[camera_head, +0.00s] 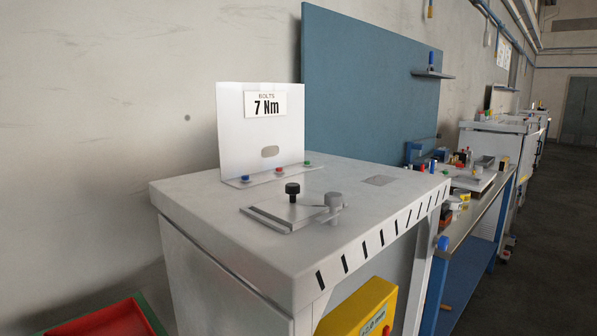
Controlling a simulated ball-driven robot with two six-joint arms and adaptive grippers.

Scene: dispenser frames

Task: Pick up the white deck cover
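A white bent sheet that looks like the deck cover (235,125) stands upright at the back left of a pale machine deck (210,195). Neither of my grippers shows in the head view, and nothing is touching the sheet.
A blue board (365,75) rises behind. A cluttered workbench (480,205) stands to the right, a red bin (110,322) low left, a yellow box (365,305) below.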

